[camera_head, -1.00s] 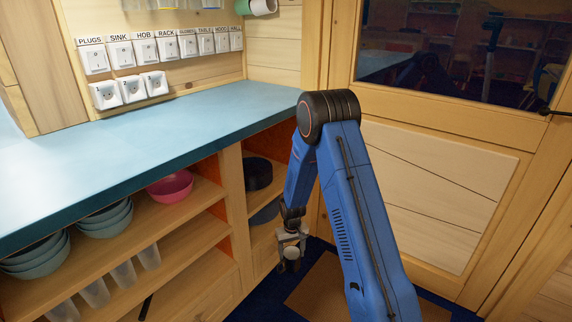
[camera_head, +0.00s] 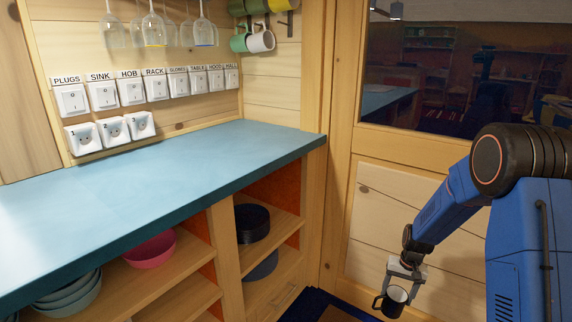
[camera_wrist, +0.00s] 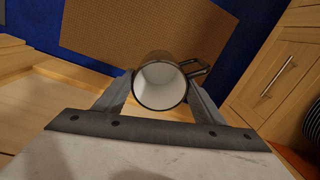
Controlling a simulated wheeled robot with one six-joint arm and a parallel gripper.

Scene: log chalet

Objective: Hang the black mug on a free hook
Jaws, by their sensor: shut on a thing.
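The black mug (camera_head: 393,302) is dark outside and white inside. My gripper (camera_head: 404,281) is shut on it and holds it above the floor, in front of the pale wooden door panel at lower right. In the wrist view the mug (camera_wrist: 160,86) sits between the fingers of my gripper (camera_wrist: 161,97), its white inside facing the camera and its handle to the right. At the top of the head view, a green mug (camera_head: 239,43) and a white mug (camera_head: 262,41) hang in the corner. A dark hook (camera_head: 284,19) shows beside them; the upper hooks are partly cut off.
Stemmed glasses (camera_head: 153,29) hang left of the mugs, above labelled switches (camera_head: 131,91). Shelves below hold a pink bowl (camera_head: 150,249) and a black pot (camera_head: 251,222). The worktop is clear.

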